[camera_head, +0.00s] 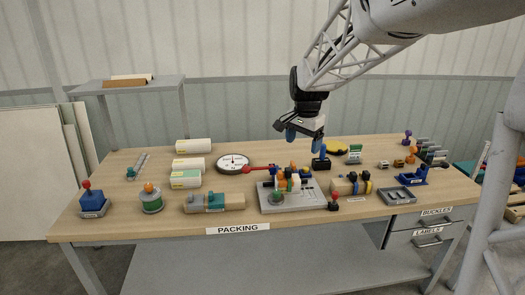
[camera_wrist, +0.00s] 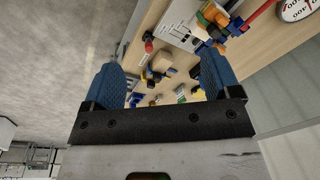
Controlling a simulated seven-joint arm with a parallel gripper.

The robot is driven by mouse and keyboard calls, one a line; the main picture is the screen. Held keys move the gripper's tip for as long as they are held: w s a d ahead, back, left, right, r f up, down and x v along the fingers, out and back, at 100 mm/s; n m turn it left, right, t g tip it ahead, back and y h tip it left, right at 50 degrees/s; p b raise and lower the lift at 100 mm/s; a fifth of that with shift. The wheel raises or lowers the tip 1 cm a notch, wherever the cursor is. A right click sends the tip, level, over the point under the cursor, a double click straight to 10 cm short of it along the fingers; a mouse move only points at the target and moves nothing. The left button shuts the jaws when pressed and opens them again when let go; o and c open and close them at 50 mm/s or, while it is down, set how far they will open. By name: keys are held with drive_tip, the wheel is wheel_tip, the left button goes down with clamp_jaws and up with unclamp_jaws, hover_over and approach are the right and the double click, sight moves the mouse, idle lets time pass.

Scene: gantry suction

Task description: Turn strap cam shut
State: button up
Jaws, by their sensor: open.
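My gripper (camera_head: 304,140) is open above the back middle of the packing table. Its two blue fingers are apart with nothing between them, and the wrist view (camera_wrist: 158,85) shows the same gap. I cannot tell for sure which part is the strap cam. A brown wrapped package (camera_head: 232,201) with a teal strap piece lies at the front left. A tan package (camera_head: 341,186) with dark and yellow bands lies right of centre. A grey plate fixture (camera_head: 296,204) with orange, green and blue parts stands between them. All are apart from my gripper.
A black block (camera_head: 321,164) stands just under my fingers. A round dial gauge (camera_head: 233,162) with a red arm lies left of it. White rolls (camera_head: 188,163), a blue-based red knob (camera_head: 93,201), a green-based orange knob (camera_head: 151,200) and a grey tray (camera_head: 398,196) also occupy the wooden table (camera_head: 120,172).

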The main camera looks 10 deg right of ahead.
drive_tip(key=w+d+f+m, duration=0.1)
drive_tip(key=w+f+m, duration=0.15)
drive_tip(key=w, duration=0.55)
drive_tip(key=w+d+f+m, duration=0.15)
drive_tip(key=w+f, duration=0.25)
drive_tip(key=w, duration=0.4)
drive_tip(key=m+g, duration=0.1)
drive_tip(key=m, duration=0.3)
hover_over(293, 163)
wheel_tip(293, 163, down, 12)
drive_tip(key=shift+s+d+r, duration=0.1)
drive_tip(key=shift+r, duration=0.05)
drive_tip(key=shift+f, duration=3.9)
drive_tip(key=shift+c, duration=0.2)
drive_tip(key=c, duration=0.9)
